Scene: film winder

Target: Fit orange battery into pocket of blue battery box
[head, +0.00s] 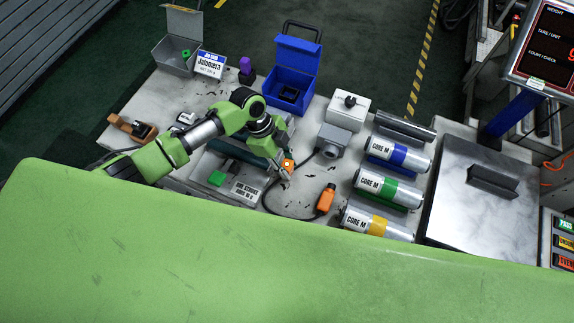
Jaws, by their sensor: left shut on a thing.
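My left gripper (284,171) points down over the middle of the table. It is shut on the orange battery (289,163), a small orange block partly hidden by the fingers. The blue battery box (290,60) stands at the back of the table with its lid open and upright. Its dark pocket (288,94) faces up at the front of the box. The held battery is in front of the box and apart from it. My right gripper is not in view.
An orange handheld piece (326,198) with a black cable lies right of the gripper. A grey device (333,140) and a white box (347,109) stand right of the blue box. Silver rolls (391,188) lie further right. A purple piece (246,68) stands left of the box.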

